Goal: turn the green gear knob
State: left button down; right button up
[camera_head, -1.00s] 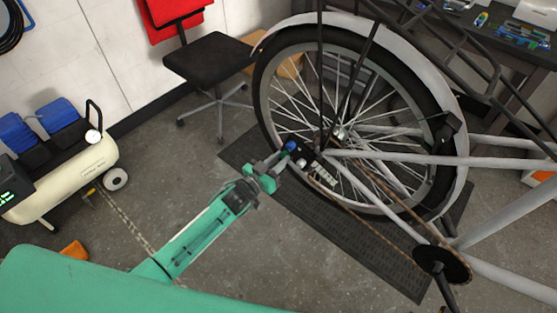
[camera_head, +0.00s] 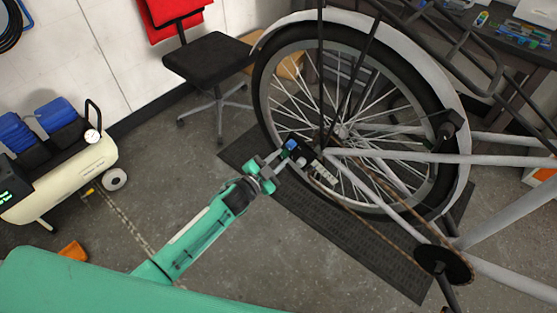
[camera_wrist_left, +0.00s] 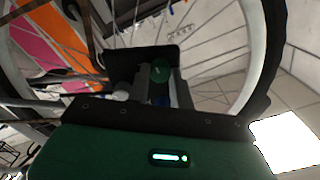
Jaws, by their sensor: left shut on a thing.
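The green gear knob (camera_wrist_left: 160,70) shows in the left wrist view, between the two fingers of my left gripper (camera_wrist_left: 161,88). The fingers are closed around it, beside a dark plate. In the head view my left gripper (camera_head: 277,164) reaches from the lower left to the small dark control box (camera_head: 304,155) by the rear wheel hub. A blue knob (camera_head: 290,145) sits at the box, just beyond the fingers. The green knob is mostly hidden by the gripper in the head view. My right gripper is not in view.
The bike's rear wheel (camera_head: 340,120) and light frame tubes (camera_head: 440,158) stand close right of the gripper. A black chair (camera_head: 208,62) is behind, and a cream compressor (camera_head: 65,180) is at left. The grey floor left of the mat is mostly clear.

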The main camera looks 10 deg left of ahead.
pick_arm(q)
jog(key=shift+m, duration=1.1)
jog(key=shift+m+b, duration=0.35)
jog(key=shift+m, duration=0.25)
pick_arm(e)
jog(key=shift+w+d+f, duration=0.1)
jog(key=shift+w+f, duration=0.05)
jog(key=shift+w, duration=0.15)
pick_arm(q)
jog(key=shift+m, duration=0.3)
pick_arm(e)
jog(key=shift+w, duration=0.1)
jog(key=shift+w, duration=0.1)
pick_arm(q)
jog(key=c, duration=1.2)
grip_release()
jog(key=shift+c, duration=0.2)
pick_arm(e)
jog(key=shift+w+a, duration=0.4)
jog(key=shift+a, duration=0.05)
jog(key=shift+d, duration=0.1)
